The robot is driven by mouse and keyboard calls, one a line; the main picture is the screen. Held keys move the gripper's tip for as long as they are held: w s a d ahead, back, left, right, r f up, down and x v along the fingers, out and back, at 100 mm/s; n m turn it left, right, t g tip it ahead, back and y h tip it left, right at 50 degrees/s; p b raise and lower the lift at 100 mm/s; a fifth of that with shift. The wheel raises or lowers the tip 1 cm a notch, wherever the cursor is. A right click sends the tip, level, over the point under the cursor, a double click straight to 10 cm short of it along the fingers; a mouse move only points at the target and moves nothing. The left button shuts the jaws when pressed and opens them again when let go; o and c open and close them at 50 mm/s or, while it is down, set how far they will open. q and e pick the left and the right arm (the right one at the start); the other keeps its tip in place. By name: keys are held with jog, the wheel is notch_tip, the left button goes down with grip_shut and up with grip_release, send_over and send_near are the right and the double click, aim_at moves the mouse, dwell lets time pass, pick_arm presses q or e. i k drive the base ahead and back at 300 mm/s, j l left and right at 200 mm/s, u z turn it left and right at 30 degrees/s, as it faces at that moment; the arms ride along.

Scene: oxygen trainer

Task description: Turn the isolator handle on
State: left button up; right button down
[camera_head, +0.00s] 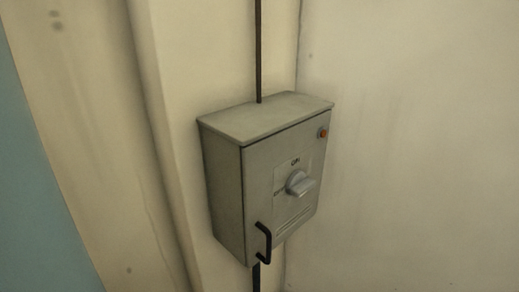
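The isolator handle (300,184) is a light grey rotary knob on the front of a grey wall-mounted box (222,190). Its grip bar lies roughly sideways in the picture. The word "ON" is printed above the knob, and a smaller label, partly covered and too small to read surely, is to its left. A small orange-red lamp (323,133) sits at the box's upper right corner. Neither of my grippers is in the head view, and nothing touches the handle.
A black pull handle (263,243) juts from the box's lower left front. A dark conduit (258,50) runs up from the box top and another piece below. Pale walls meet behind it, with a vertical ridge (160,120) at left and a blue area (35,200) at far left.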

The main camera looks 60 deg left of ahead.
aim_at(297, 184)
jog(key=u, duration=1.35)
jog(key=j, duration=0.1)
